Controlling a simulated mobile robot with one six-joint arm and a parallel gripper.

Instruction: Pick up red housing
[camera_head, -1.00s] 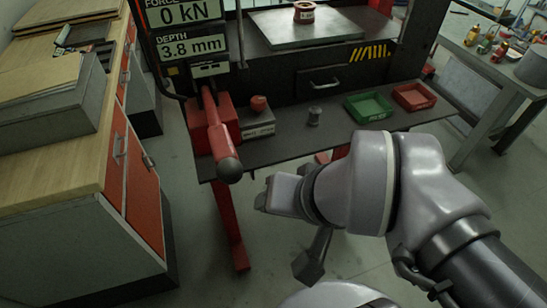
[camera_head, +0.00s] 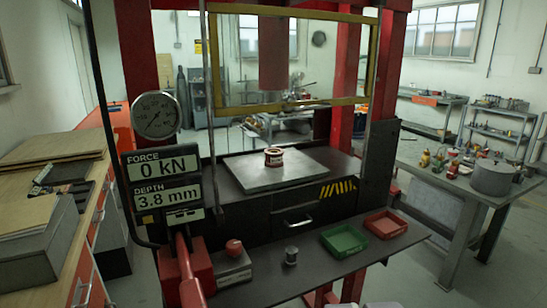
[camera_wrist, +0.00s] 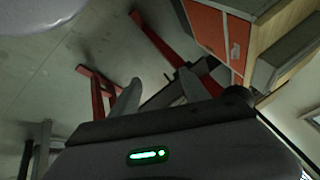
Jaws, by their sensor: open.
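The red housing (camera_head: 273,156) is a small red ring-shaped part with a pale band. It stands upright on the grey metal plate (camera_head: 262,180) of the press in the head view. My gripper (camera_wrist: 160,93) shows only in the wrist view. Its two fingers are apart with nothing between them. The wrist view looks toward the floor, the press legs and a red-fronted cabinet, and the housing is not in it. My gripper is out of the head view.
The red press frame and yellow-edged guard (camera_head: 290,106) stand around and above the plate. A front shelf holds a green tray (camera_head: 343,241), a red tray (camera_head: 386,224) and a small metal part (camera_head: 291,255). A gauge and display (camera_head: 163,178) are at left.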

